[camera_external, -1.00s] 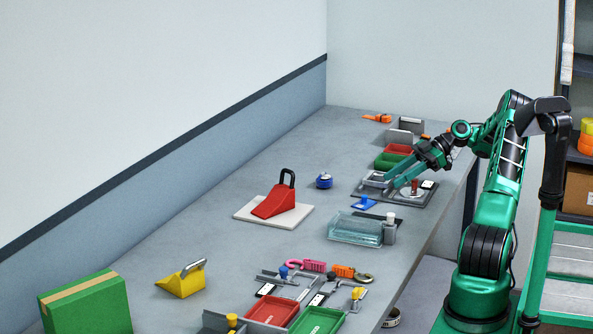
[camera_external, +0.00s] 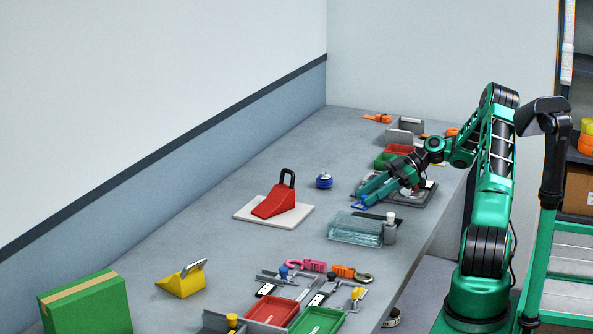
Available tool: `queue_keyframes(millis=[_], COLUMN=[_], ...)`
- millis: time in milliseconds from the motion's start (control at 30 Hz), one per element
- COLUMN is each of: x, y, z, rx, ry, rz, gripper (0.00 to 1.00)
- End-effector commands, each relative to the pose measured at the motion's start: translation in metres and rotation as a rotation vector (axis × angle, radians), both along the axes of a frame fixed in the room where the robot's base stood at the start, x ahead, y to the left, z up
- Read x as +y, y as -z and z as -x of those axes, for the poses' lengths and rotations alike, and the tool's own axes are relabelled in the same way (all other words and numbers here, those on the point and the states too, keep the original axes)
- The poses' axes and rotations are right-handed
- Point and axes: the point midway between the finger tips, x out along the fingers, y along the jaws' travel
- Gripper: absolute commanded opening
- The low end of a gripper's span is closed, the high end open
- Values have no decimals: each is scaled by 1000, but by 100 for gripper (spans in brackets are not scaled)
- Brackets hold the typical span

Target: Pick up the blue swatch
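The blue swatch (camera_external: 358,206) lies on the grey bench, just behind the clear bin; only a part of it shows, and the rest is hidden by my gripper. My gripper (camera_external: 360,196) is low over the bench, with its green fingertips at the swatch. The two fingers look spread apart, with a gap between them. I cannot tell whether either finger touches the swatch.
A clear bin (camera_external: 355,230) stands close in front, with a grey post (camera_external: 390,229) at its right. A grey plate fixture (camera_external: 418,194) is under my wrist. A blue round object (camera_external: 324,181) and a red wedge (camera_external: 273,203) on a white board are to the left.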

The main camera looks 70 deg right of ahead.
Motion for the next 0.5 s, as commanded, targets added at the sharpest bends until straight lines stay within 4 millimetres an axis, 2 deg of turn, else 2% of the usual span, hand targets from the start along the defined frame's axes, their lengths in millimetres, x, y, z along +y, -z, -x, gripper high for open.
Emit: queue_keyframes(millis=[167,300,333,500], x=[0,0,0,0], y=[0,0,0,0], z=[0,0,0,0], rx=[0,0,0,0], ry=[0,0,0,0], rz=[0,0,0,0], gripper=[37,3,0,0])
